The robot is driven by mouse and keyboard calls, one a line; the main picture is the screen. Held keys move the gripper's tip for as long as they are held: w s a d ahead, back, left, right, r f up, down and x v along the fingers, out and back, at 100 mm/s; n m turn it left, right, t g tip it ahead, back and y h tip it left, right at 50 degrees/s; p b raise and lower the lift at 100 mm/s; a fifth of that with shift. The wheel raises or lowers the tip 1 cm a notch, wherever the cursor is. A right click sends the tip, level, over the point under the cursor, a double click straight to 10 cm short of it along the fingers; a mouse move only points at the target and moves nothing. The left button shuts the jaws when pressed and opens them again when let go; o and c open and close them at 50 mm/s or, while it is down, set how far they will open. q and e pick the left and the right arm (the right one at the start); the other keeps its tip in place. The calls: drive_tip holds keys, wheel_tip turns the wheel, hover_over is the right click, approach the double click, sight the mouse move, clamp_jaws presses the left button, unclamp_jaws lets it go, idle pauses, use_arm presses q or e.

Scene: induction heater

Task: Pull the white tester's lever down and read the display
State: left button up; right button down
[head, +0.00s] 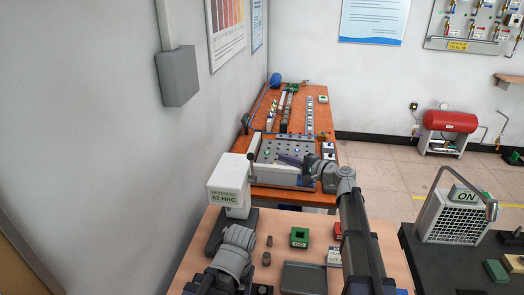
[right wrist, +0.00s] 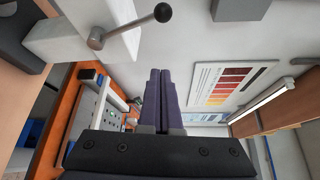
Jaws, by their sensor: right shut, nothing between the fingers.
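The white tester (head: 228,182) stands at the back left of the near table, and its display reads 62 HRC. Its lever (right wrist: 128,25) shows in the right wrist view as a metal rod with a black ball knob. The rod comes out of the tester's white body. My right gripper (head: 284,158) is to the right of the tester, apart from it. In the right wrist view its fingers (right wrist: 160,74) are shut together with nothing between them, and the lever lies off to the side of the tips. My left arm reaches over the table's front left, but its gripper cannot be seen.
The wooden near table holds a green block (head: 299,237), a dark grey tray (head: 304,278) and small grey cylinders (head: 267,258). An orange bench (head: 275,198) with a panel stands behind. A heater box (head: 455,217) marked ON is on the right. A wall runs along the left.

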sight(252, 168)
drive_tip(key=b+x, duration=0.1)
drive_tip(key=x, duration=0.9)
drive_tip(key=s, duration=0.1)
drive_tip(key=s+a, duration=0.1)
drive_tip(key=s, duration=0.1)
drive_tip(key=shift+s+a+r+p, duration=0.35)
drive_tip(key=shift+s+r+p, duration=0.05)
drive_tip(key=shift+s+f+n+b, duration=0.15)
drive_tip(key=shift+s+n+b, duration=0.15)
drive_tip(key=shift+s+b, duration=0.15)
